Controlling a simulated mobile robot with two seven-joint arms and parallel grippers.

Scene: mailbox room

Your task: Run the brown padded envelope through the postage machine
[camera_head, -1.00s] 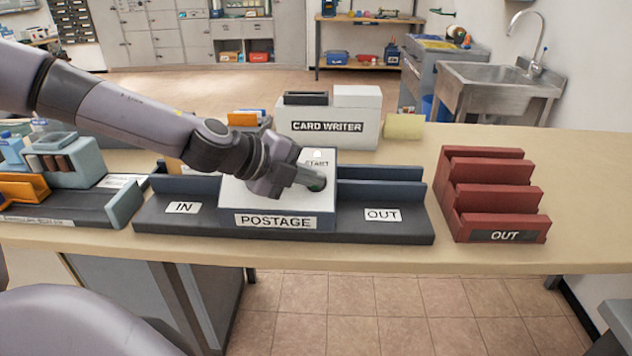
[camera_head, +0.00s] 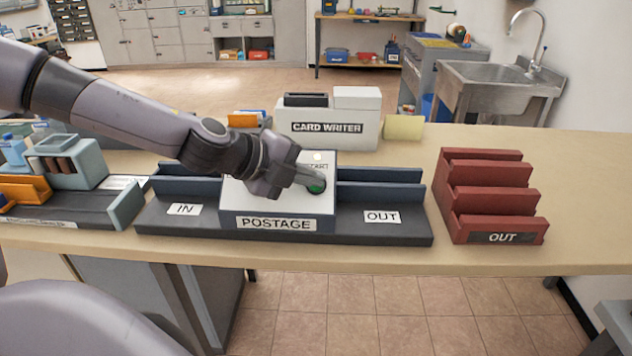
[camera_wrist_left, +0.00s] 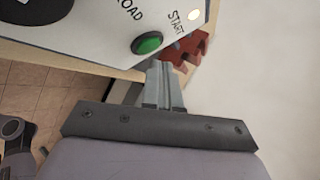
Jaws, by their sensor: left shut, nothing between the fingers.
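The postage machine (camera_head: 232,208) stands on the counter, with a flat shelf marked IN on its left and one marked OUT on its right. Both shelves look bare. Its green button (camera_head: 318,187) is beside my left gripper's fingertips; it also shows in the wrist view (camera_wrist_left: 147,42), near a lit white lamp marked START (camera_wrist_left: 194,15). My left gripper (camera_head: 312,180) is shut and empty over the machine's top, fingertips at the button. I cannot tell whether they touch it. I cannot make out the brown padded envelope. My right gripper is not in view.
A red OUT rack (camera_head: 490,200) stands right of the machine. The card writer (camera_head: 328,128) and a yellow pad (camera_head: 403,127) are behind. A dark tray (camera_head: 60,212) with blue-grey and orange items is at left. The far right counter is clear.

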